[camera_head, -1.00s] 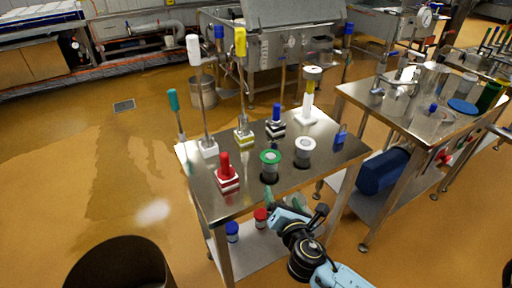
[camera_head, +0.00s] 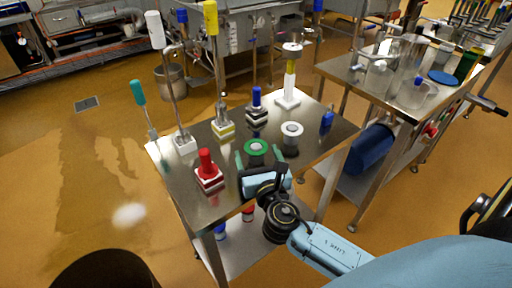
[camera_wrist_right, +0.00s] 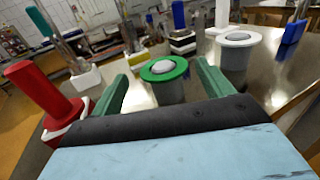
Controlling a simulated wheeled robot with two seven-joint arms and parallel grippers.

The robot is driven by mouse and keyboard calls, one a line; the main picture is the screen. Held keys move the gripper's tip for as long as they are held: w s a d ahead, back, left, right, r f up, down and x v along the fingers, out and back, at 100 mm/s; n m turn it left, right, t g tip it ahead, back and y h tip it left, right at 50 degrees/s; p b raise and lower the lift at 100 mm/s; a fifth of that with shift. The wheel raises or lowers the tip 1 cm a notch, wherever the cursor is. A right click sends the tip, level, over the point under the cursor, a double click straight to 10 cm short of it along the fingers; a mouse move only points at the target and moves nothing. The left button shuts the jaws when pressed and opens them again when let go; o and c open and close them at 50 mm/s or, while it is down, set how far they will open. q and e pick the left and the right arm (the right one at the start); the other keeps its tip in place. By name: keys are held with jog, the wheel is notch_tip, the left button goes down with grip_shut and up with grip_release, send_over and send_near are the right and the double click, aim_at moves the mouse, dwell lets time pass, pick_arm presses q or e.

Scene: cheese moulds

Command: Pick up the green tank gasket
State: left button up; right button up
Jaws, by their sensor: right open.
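The green tank gasket (camera_head: 256,147) is a green ring with a pale centre on a grey cylinder, standing upright on the steel table. My right gripper (camera_head: 259,158) is open, its green fingers pointing at the gasket. In the right wrist view the gasket (camera_wrist_right: 165,69) shows between and slightly beyond the two fingertips (camera_wrist_right: 163,75). I see no clear contact. The cylinder's base is partly hidden by the gripper body. My left gripper is not in view.
A white-ringed cylinder (camera_head: 292,130) stands close right of the gasket. A red-handled piece (camera_head: 208,170) on a white block stands to the left. Tall-handled tools stand behind, and a blue item (camera_head: 327,121) is at the table's right. The table's front corner is clear.

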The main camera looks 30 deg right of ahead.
aim_at(257, 149)
jog(key=x, duration=0.5)
jog(key=shift+s+d+b, duration=0.15)
jog(key=shift+d+b, duration=0.05)
jog(key=shift+b, duration=0.2)
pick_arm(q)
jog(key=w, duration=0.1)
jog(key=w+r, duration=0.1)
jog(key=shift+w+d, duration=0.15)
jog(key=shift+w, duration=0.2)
pick_arm(e)
jog(key=c, duration=1)
jog(key=shift+c, duration=0.2)
jog(key=shift+r, duration=0.15)
